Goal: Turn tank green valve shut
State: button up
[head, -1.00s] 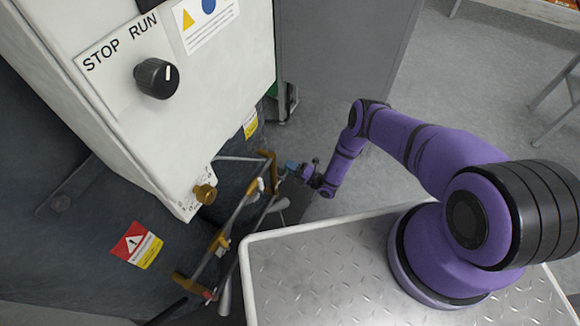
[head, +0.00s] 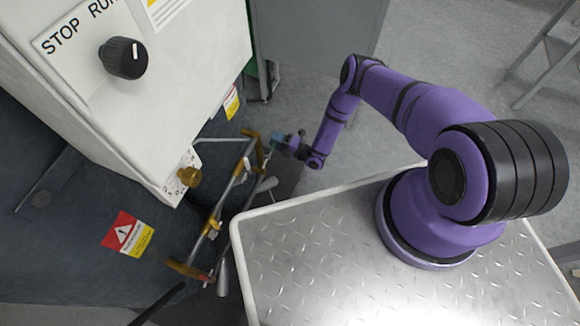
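My gripper (head: 286,144) is at the far end of my purple arm, small in the head view, beside the upper end of a pipe assembly (head: 232,190) with brass fittings. A small blue-teal piece shows at the gripper's tip; I cannot tell whether it is part of the gripper or of the valve. The fingers are too small to tell if they are open or shut, or touching anything. The dark tank (head: 70,235) stands at the left behind the pipes. No green valve handle can be made out clearly on the pipes.
A white control box (head: 150,120) with a black STOP/RUN knob (head: 124,57) and a brass fitting (head: 189,177) overhangs the pipes. A grey cabinet (head: 315,50) stands behind. The floor (head: 440,70) behind my arm is open. A metal frame (head: 545,65) stands at the upper right.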

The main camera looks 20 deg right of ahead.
jog(key=s+d+r, duration=0.1)
jog(key=s+d, duration=0.1)
jog(key=s, duration=1.3)
jog(key=shift+s, duration=0.4)
jog(key=shift+r, duration=0.1)
